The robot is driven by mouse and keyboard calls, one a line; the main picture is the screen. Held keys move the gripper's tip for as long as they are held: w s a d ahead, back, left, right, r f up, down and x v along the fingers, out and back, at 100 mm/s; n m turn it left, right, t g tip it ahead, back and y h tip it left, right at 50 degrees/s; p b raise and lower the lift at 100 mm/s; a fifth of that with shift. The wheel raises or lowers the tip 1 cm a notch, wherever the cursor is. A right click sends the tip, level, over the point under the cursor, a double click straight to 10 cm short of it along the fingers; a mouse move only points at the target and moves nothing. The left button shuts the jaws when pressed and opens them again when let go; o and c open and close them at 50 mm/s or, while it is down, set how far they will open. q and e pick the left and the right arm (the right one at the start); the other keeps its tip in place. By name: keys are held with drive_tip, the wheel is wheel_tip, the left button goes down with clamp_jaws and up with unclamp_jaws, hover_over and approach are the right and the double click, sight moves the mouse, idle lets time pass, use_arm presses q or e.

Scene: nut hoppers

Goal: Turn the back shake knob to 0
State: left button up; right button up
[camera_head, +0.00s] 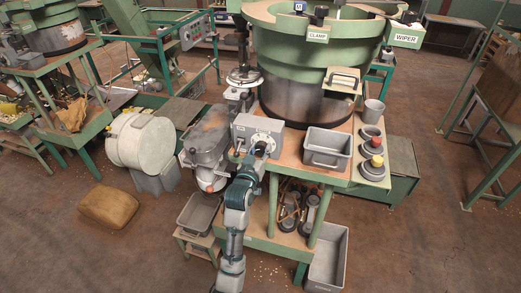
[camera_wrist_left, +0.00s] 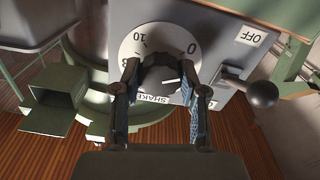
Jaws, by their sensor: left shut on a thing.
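A grey control box (camera_head: 258,132) with a round white dial stands on the front of the hopper table. In the left wrist view the dark shake knob (camera_wrist_left: 160,76) sits on the white dial (camera_wrist_left: 142,44), above a SHAKE label. The dial appears turned over, with 0 at upper right and 10 at upper left. A pale mark on the knob points right, below the 0. My left gripper (camera_head: 261,149) is at the box front; in the wrist view its fingers (camera_wrist_left: 160,74) are shut on the knob's two sides. My right gripper is out of view.
A lever with a black ball (camera_wrist_left: 262,93) sticks out beside the knob, near an OFF label (camera_wrist_left: 246,36). A grey tray (camera_head: 327,147) stands right of the box. The green hopper bowl (camera_head: 318,55) rises behind.

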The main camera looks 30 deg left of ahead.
use_arm(q)
drive_tip(key=n, duration=0.3)
drive_tip(key=shift+f+n, duration=0.3)
drive_tip(key=shift+f, duration=0.05)
idle(0.4)
drive_tip(key=o, duration=1.1)
drive_tip(key=shift+o, duration=0.2)
drive_tip(key=shift+w+r, duration=0.15)
drive_tip(key=v, duration=1.2)
